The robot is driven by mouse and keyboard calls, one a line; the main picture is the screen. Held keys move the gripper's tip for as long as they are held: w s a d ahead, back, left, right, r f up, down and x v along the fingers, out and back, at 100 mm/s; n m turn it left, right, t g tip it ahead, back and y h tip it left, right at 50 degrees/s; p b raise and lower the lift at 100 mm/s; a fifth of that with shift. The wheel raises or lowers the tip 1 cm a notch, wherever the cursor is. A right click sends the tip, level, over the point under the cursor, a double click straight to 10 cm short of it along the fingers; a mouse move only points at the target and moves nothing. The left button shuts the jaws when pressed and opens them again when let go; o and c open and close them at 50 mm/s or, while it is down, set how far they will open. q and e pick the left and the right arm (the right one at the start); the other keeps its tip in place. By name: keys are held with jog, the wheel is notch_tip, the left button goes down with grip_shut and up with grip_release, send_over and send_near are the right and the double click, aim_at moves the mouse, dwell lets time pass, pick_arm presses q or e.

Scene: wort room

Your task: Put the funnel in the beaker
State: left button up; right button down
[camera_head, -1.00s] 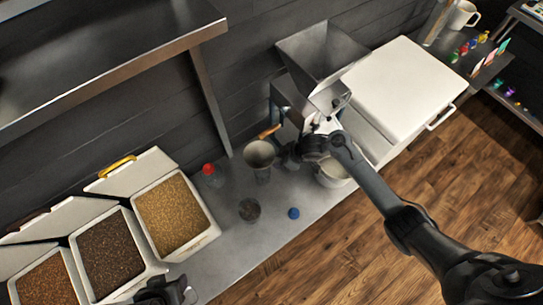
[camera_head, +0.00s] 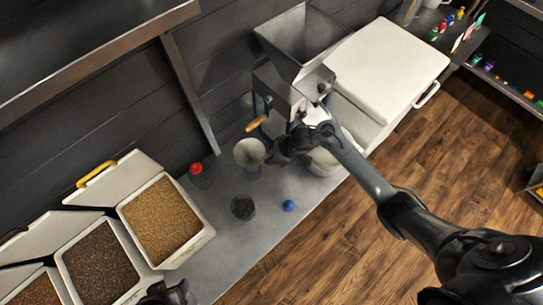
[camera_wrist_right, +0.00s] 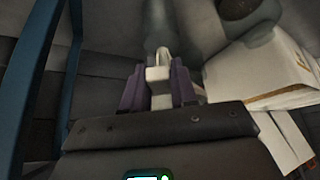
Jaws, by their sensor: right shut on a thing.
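The funnel (camera_head: 249,152) shows as a pale round mouth beside the mill on the metal counter. My right gripper (camera_head: 279,152) is at its right side, shut on it. In the right wrist view the fingers (camera_wrist_right: 159,88) close on a pale tab, with a blurred grey, see-through shape beyond. Something glassy shows just under the funnel, perhaps the beaker; I cannot tell whether the funnel sits in it or hangs above. My left gripper (camera_head: 166,294) is at the bottom edge, partly cut off; its jaws are unclear.
A mill with a steel hopper (camera_head: 303,42) and wooden handle stands behind. A dark-filled jar (camera_head: 243,208), a blue ball-like item (camera_head: 289,206) and a red-topped bottle (camera_head: 196,169) are on the counter. Grain bins (camera_head: 163,220) stand left, a white-lidded box (camera_head: 388,68) right.

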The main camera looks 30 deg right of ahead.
jog(key=shift+f+b, duration=0.65)
jog(key=shift+f, duration=0.15)
notch_tip(320, 180, down, 6)
jog(key=b, duration=0.3)
jog(key=shift+b, duration=0.3)
jog(key=shift+f, duration=0.1)
jog(key=c, duration=0.8)
grip_release()
